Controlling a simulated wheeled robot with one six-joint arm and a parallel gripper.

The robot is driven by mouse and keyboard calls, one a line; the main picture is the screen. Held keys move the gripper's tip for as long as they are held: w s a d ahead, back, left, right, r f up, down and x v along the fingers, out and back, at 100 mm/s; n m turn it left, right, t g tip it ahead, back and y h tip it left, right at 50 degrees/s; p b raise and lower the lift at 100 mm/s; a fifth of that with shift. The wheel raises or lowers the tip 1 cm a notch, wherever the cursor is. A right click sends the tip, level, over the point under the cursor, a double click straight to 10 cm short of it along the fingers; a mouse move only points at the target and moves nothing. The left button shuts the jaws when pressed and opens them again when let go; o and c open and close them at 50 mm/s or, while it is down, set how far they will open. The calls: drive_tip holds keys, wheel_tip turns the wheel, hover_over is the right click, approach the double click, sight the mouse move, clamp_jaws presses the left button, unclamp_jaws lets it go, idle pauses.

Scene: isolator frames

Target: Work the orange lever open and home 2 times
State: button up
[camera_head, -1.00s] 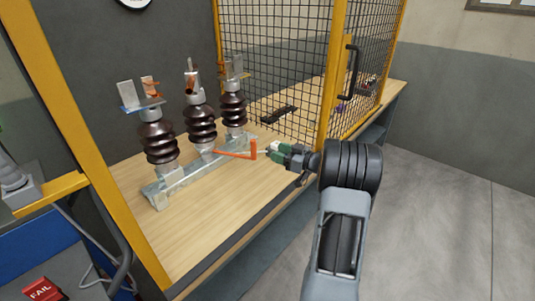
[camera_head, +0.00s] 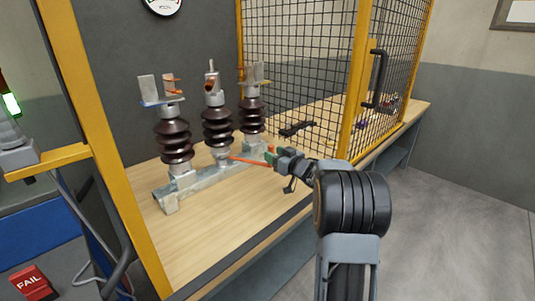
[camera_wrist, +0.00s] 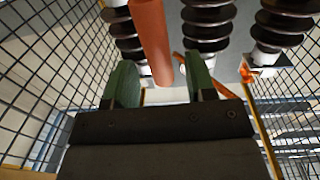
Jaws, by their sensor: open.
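The orange lever (camera_head: 248,161) reaches out from the grey metal base (camera_head: 190,190) of the switch, towards the right. My gripper (camera_head: 271,157) is at its outer end in the head view and hides part of it. In the wrist view, the lever's thick orange handle (camera_wrist: 150,38) lies just beyond and between the tips of my two green fingers (camera_wrist: 159,72). The fingers are apart, and I cannot tell whether either touches the handle. The switch carries three brown ribbed insulators (camera_head: 217,127) with metal contacts on top.
The wooden bench (camera_head: 225,245) is clear in front of the switch. A yellow-framed mesh panel (camera_head: 300,65) with a black handle (camera_head: 378,80) stands to the right. A yellow post (camera_head: 95,130) stands at left. A dark tool (camera_head: 297,129) lies behind my gripper.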

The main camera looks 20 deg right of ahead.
drive_tip(key=shift+x, duration=2.05)
drive_tip(key=shift+c, duration=0.2)
clamp_jaws()
